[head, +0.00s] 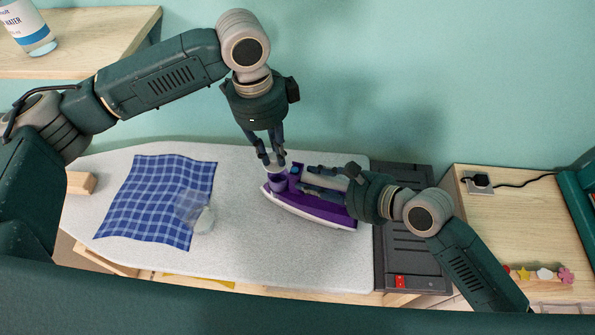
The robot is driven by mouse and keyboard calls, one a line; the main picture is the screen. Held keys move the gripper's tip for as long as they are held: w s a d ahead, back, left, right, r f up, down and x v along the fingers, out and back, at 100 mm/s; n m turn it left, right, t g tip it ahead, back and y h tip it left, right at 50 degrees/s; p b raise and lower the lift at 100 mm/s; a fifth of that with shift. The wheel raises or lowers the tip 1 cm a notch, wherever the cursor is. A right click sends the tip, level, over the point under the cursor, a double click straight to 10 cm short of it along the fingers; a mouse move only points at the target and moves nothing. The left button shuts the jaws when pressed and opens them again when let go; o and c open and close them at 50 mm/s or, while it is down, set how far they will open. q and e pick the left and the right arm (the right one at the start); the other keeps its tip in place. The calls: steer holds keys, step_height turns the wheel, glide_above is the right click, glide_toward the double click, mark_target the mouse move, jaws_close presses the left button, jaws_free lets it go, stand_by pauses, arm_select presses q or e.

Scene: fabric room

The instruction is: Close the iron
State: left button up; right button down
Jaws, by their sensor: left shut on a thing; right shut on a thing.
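The purple and white iron (310,208) lies on the grey ironing board (265,265), its tip pointing left. My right gripper (305,182) reaches in from the right over the iron and is shut on its upper part, at the handle; the fingers hide much of the handle. My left gripper (273,163) points down from above at the iron's front end. It is shut on a small part there, which looks like the iron's cap or lid. The fingers cover this part, so I cannot tell whether it is seated on the iron.
A blue checked cloth (150,200) lies flat on the board's left part, with a clear cup (190,208) lying over its right edge. A dark iron rest (410,255) is at the board's right end. A water bottle (27,28) stands on the upper-left shelf.

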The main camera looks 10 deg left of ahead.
arm_select(q)
steer(key=f, duration=0.1)
steer(key=w+f, duration=0.1)
steer(key=f, duration=0.1)
steer(key=shift+d+f, duration=0.1)
steer(key=shift+d, duration=0.05)
arm_select(e)
steer(key=shift+s+f, duration=0.1)
steer(key=shift+f, duration=0.25)
